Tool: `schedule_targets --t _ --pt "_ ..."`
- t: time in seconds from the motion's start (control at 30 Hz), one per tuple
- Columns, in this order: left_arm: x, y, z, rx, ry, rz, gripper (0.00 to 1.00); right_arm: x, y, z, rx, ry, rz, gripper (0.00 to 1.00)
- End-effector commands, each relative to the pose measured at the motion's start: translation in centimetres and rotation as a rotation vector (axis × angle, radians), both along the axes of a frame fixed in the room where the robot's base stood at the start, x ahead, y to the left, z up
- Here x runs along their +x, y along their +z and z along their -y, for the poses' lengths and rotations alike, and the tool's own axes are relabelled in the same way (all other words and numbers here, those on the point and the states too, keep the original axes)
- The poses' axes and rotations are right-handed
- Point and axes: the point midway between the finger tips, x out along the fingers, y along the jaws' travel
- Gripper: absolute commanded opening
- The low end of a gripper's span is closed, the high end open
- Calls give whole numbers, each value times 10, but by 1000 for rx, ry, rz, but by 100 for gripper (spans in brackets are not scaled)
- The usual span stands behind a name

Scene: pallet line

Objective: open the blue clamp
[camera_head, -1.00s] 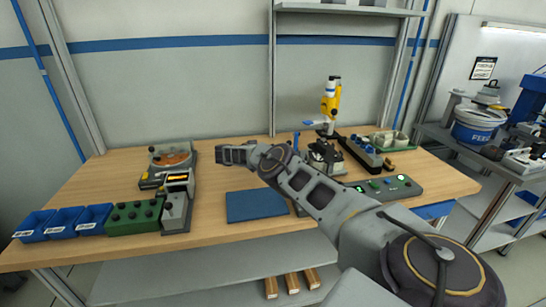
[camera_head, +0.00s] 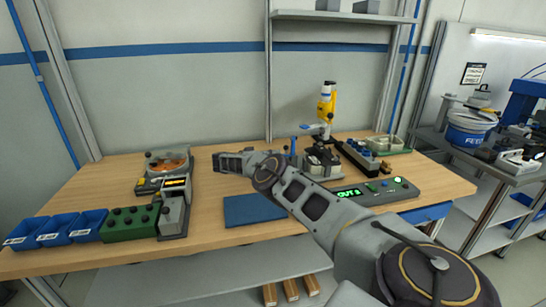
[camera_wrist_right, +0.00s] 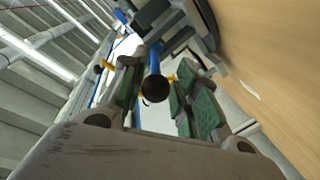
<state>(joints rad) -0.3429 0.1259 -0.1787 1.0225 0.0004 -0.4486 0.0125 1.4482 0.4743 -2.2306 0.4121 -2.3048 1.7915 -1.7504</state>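The blue clamp (camera_head: 293,147) stands beside the dark fixture under the yellow press in the head view, its lower part hidden behind my right arm. In the right wrist view a blue handle (camera_wrist_right: 154,62) with a black round end points toward the camera, between the two green-padded fingers of my right gripper (camera_wrist_right: 157,72). The fingers are apart, with visible gaps to the handle; I see no grip on it. In the head view my right arm reaches in from the lower right, and its fingers cannot be made out clearly. My left gripper is not in view.
A yellow press (camera_head: 327,105) stands behind the dark fixture (camera_head: 322,162). A control box (camera_head: 375,191) with a lit green display is at the right. A blue mat (camera_head: 250,209), blue bins (camera_head: 58,229) and a green block (camera_head: 130,223) lie on the wooden table (camera_head: 95,192).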

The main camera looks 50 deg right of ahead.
Motion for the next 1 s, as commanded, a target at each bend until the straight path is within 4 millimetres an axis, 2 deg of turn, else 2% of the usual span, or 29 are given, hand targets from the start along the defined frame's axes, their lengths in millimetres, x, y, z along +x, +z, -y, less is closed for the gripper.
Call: schedule_targets --t 0.03,0.1,0.63,1.0 --pt "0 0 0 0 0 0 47 0 1 0 0 0 1 40" --pt "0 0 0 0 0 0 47 0 1 0 -2 0 2 47" --pt "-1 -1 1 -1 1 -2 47 1 8 1 -4 1 4 47" --pt "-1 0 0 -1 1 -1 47 1 32 1 -4 0 5 47"
